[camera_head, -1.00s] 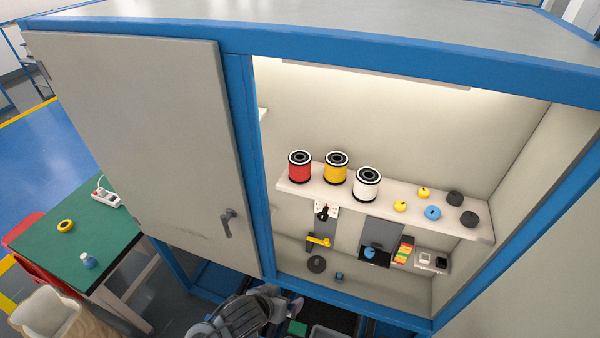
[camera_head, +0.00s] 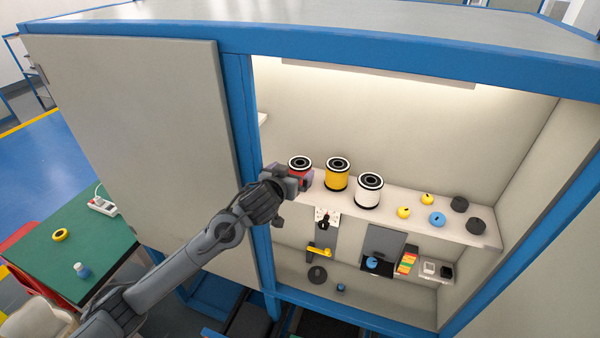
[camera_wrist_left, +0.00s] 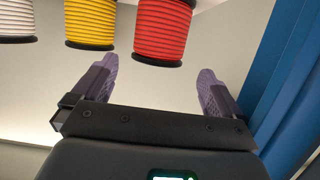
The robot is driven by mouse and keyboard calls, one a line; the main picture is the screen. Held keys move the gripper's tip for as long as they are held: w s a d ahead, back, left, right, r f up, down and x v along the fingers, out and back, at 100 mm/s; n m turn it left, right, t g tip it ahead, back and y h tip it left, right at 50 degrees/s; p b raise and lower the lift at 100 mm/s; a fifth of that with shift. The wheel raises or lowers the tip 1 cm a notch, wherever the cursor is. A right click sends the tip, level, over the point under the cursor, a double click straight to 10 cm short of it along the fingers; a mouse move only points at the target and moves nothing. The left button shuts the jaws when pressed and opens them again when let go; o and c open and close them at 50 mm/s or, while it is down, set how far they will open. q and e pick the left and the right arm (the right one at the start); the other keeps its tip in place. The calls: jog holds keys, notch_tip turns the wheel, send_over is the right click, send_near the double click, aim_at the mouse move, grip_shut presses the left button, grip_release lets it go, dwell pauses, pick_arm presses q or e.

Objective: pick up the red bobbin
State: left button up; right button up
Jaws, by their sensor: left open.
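The red bobbin (camera_head: 299,163) stands upright at the left end of the shelf (camera_head: 400,215) in the cabinet, with black and white rings on its top. My left gripper (camera_head: 303,179) is in front of it and hides its lower part. In the left wrist view the red bobbin (camera_wrist_left: 163,32) appears upside down, ahead of the fingertips and between their lines. The left gripper (camera_wrist_left: 160,75) is open with nothing between its two purple fingers. I cannot tell from these views whether a finger touches the bobbin. My right gripper is in neither view.
A yellow bobbin (camera_head: 337,176) and a white bobbin (camera_head: 368,191) stand to the right of the red one. Small yellow, blue and black pieces lie farther right on the shelf. The cabinet's blue post (camera_head: 246,130) and the open door (camera_head: 140,130) are close to my left arm.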

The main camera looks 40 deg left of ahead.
aim_at(297, 167)
pick_arm(q)
jog(key=shift+w+a+f, duration=0.15)
jog(key=shift+w+f, duration=0.05)
jog(key=shift+w, duration=0.45)
jog(key=shift+p+x, duration=1)
jog(key=shift+x, duration=1.65)
jog(key=shift+c, duration=0.2)
jog(key=c, duration=0.9)
jog(key=shift+c, duration=0.4)
